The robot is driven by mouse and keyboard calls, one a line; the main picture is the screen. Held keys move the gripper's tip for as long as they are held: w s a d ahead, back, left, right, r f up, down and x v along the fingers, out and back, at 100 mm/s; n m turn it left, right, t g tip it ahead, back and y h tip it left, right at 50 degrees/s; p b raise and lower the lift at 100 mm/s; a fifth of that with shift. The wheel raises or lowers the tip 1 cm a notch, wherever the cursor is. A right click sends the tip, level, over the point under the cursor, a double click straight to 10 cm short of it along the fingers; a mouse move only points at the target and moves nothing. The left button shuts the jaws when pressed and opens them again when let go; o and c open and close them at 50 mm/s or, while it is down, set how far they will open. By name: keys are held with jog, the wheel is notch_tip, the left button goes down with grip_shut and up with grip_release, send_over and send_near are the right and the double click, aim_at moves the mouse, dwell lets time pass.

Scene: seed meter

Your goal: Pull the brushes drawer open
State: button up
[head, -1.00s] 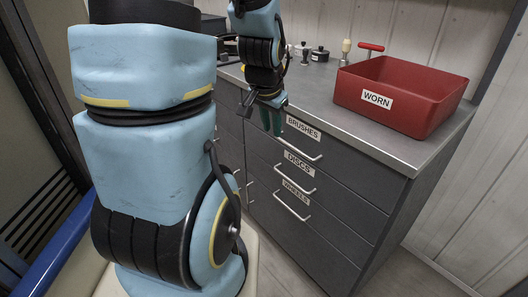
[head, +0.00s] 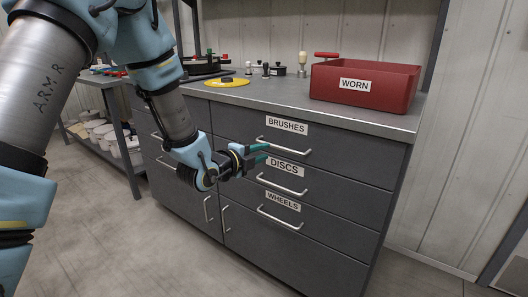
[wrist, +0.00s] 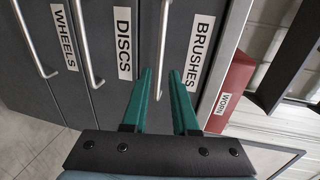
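The brushes drawer (head: 240,129) is the top drawer of the grey cabinet and sits flush with the front. Its label (head: 287,126) reads BRUSHES. Its pale bar handle (head: 285,147) also shows in the wrist view (wrist: 163,40). My gripper (head: 266,152) has two green fingers, apart and empty, near the left end of this handle in the head view. In the wrist view my gripper (wrist: 161,75) has the handle's near end showing in the gap between the fingers. I cannot tell whether the fingertips touch the handle or are still short of it.
The discs drawer (head: 240,158) and wheels drawer (head: 250,213) are below, both shut, with bar handles. On the worktop (head: 250,98) stand a red WORN bin (head: 395,85) and a yellow disc (head: 227,82). Floor in front is clear.

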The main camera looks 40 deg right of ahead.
aim_at(278, 147)
jog(key=p+x, duration=0.1)
jog(key=x, duration=0.8)
grip_shut()
dwell(1.3)
